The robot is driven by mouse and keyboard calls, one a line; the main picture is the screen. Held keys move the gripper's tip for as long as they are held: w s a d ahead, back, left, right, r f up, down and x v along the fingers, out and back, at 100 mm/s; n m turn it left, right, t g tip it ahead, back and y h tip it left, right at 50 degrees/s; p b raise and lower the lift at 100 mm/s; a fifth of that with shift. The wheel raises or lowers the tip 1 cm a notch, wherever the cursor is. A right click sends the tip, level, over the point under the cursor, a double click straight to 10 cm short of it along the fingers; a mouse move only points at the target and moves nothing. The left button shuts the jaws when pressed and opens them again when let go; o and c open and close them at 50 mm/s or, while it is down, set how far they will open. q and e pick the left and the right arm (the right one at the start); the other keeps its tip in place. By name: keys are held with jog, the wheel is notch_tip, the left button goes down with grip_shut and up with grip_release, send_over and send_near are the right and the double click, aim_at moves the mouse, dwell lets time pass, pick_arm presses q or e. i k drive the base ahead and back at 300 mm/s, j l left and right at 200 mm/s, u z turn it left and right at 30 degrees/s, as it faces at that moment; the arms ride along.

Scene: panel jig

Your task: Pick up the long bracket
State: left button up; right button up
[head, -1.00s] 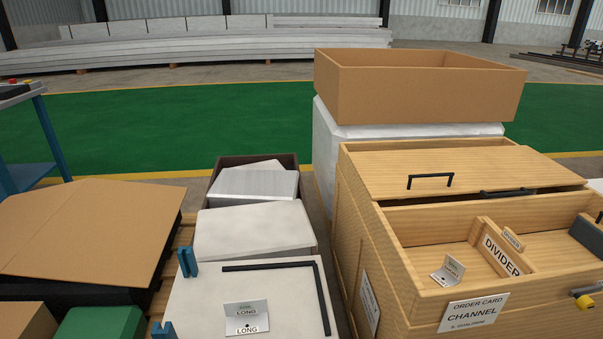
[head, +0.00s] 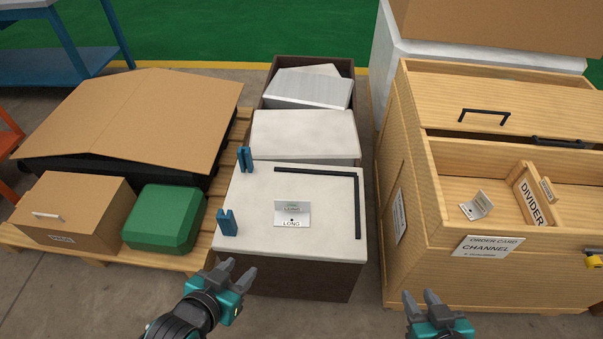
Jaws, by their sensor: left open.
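The long bracket (head: 292,213) is a small silver L-shaped piece marked LONG. It rests on the pale top of the jig panel (head: 325,238), inside the corner of a black L-shaped strip (head: 358,205). My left gripper (head: 235,268) is open and empty, in front of the panel's near left corner and apart from the bracket. My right gripper (head: 421,295) is in front of the wooden cabinet at the bottom edge. Its fingers look apart with nothing between them.
Blue clamps (head: 228,222) stand on the panel's left edge. A green case (head: 164,217) and cardboard box (head: 72,212) sit on a pallet at left. The wooden cabinet (head: 410,250) at right holds another small silver bracket (head: 476,206) beside a divider (head: 532,200). A narrow gap separates panel and cabinet.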

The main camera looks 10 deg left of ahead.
aim_at(289, 214)
jog(key=i+j+u, duration=0.15)
jog(key=u, duration=0.2)
jog(key=i+j+u, duration=0.1)
jog(key=u, duration=0.25)
jog(key=i+u, duration=0.3)
